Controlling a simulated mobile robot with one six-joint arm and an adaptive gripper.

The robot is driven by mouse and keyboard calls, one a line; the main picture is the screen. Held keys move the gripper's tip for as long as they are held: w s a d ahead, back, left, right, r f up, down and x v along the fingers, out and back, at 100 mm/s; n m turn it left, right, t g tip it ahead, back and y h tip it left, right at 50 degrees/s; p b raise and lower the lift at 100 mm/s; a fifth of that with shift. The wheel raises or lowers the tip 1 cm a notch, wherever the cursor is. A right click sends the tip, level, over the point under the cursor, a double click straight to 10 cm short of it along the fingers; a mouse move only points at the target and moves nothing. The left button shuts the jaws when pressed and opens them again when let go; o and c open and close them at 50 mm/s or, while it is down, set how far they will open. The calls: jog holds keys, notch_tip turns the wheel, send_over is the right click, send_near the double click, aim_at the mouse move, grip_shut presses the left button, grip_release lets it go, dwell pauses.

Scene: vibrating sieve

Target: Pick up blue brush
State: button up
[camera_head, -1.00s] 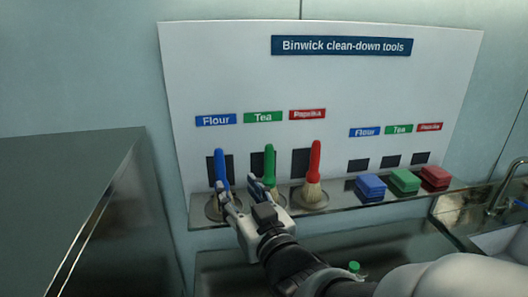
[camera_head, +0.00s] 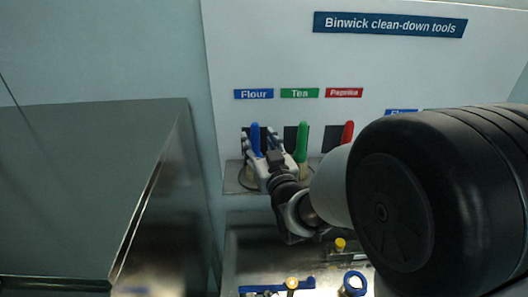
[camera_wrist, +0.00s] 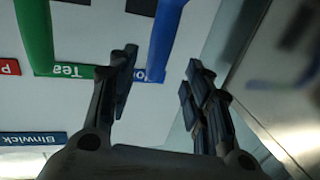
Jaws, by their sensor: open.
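The blue brush (camera_head: 255,138) stands upright on the shelf under the Flour label, in front of the tool board. Only its handle shows in the head view; its bristles are hidden behind my gripper. In the wrist view, which is upside down, the blue handle (camera_wrist: 167,35) shows in the gap between my fingers. My gripper (camera_head: 259,143) is open, with one finger on each side of the blue handle in the head view. The wrist view also shows my gripper (camera_wrist: 162,77) with its fingers apart. I cannot tell whether either finger touches the handle.
The green brush (camera_head: 302,140) stands close on the right, and its handle (camera_wrist: 36,35) shows beside one finger in the wrist view. The red brush (camera_head: 347,132) is farther right. A metal cabinet (camera_head: 90,180) stands left.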

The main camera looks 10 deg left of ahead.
aim_at(256, 135)
jog(key=x, duration=0.5)
jog(key=shift+w+f, duration=0.15)
jog(key=shift+w, duration=0.25)
grip_shut()
